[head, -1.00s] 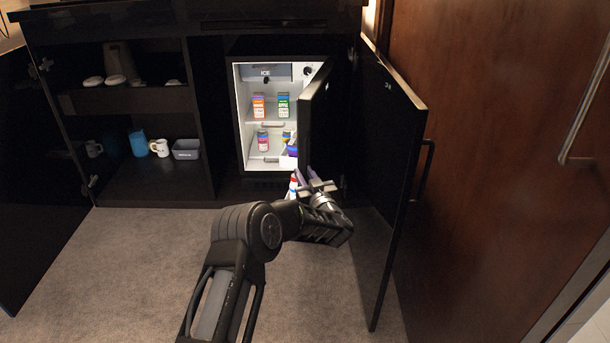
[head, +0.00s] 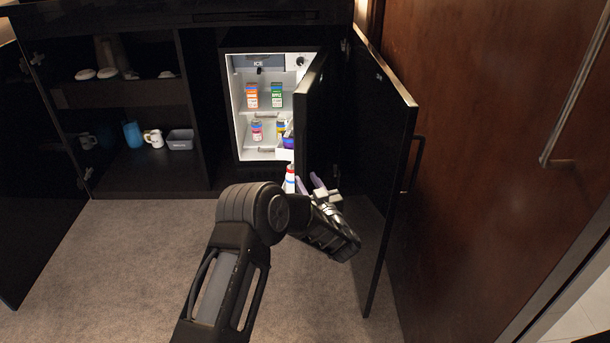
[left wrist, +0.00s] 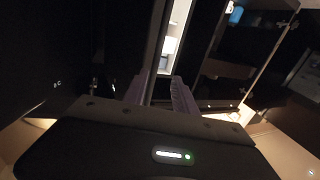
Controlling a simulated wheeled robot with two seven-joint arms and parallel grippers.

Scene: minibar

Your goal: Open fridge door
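The small black fridge (head: 227,100) stands in the cabinet with its door (head: 313,120) partly open, swung out from hinges on the right. Its lit white interior shows on the left of the door. My left gripper (head: 308,181) is low at the door's bottom free edge. In the left wrist view its two purple fingers (left wrist: 159,92) are apart, with the door's edge (left wrist: 157,45) appearing between them. Whether they touch the door cannot be told. My right gripper is not in view.
An open black cabinet door (head: 385,140) with a handle stands right of the fridge, close to my left wrist. Bottles (head: 277,95) and cans stand inside the fridge. Cups and a grey bin (head: 180,140) sit on the left shelf. The carpet in front is clear.

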